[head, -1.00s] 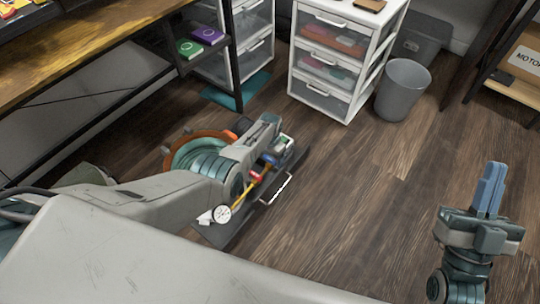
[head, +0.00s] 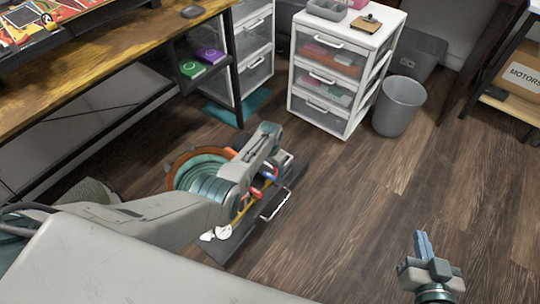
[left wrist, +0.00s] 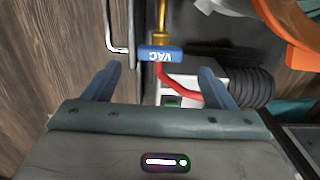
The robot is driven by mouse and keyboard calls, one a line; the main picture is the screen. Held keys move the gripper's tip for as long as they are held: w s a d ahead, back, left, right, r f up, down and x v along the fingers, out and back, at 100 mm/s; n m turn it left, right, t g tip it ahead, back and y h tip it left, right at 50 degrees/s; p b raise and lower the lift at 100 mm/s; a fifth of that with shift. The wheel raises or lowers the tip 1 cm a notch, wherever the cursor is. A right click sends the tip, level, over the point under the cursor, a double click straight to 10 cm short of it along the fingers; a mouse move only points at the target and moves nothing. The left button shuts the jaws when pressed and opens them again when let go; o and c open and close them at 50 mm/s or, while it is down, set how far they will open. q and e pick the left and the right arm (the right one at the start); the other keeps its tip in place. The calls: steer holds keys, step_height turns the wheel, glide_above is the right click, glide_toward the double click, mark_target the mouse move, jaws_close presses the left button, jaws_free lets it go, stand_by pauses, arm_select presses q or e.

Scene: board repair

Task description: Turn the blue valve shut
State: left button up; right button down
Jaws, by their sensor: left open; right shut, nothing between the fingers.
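The blue valve handle (left wrist: 160,54), lettered VAC, sits on a yellow pipe (left wrist: 160,20) in the left wrist view, lying crosswise to it. My left gripper (left wrist: 158,82) is open, with one finger on each side and the handle just beyond the gap between the tips; neither finger appears to touch it. In the head view the blue handle (head: 269,173) shows small beside my left arm, near a red handle (head: 257,190) on the yellow pipe. The left fingertips are hidden there. My right gripper (head: 422,243) is shut and empty, over the floor at lower right.
A red hose (left wrist: 182,88) and a white box (left wrist: 200,78) lie close to the left fingers. A metal carry handle (head: 273,204) stands at the dark base plate's side. A drawer unit (head: 340,75) and grey bin (head: 399,105) stand behind. The floor at right is clear.

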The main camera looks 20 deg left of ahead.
mark_target(270, 175)
arm_select(q)
step_height(270, 175, up, 3)
steer(key=shift+f+p, duration=0.1)
steer(key=shift+p, duration=0.5)
steer(key=shift+r+p, duration=0.6)
steer(key=shift+r, duration=0.75)
arm_select(e)
steer(key=s+f+g, duration=0.6)
steer(key=shift+s+a+f, duration=0.15)
steer(key=shift+s+a, duration=0.15)
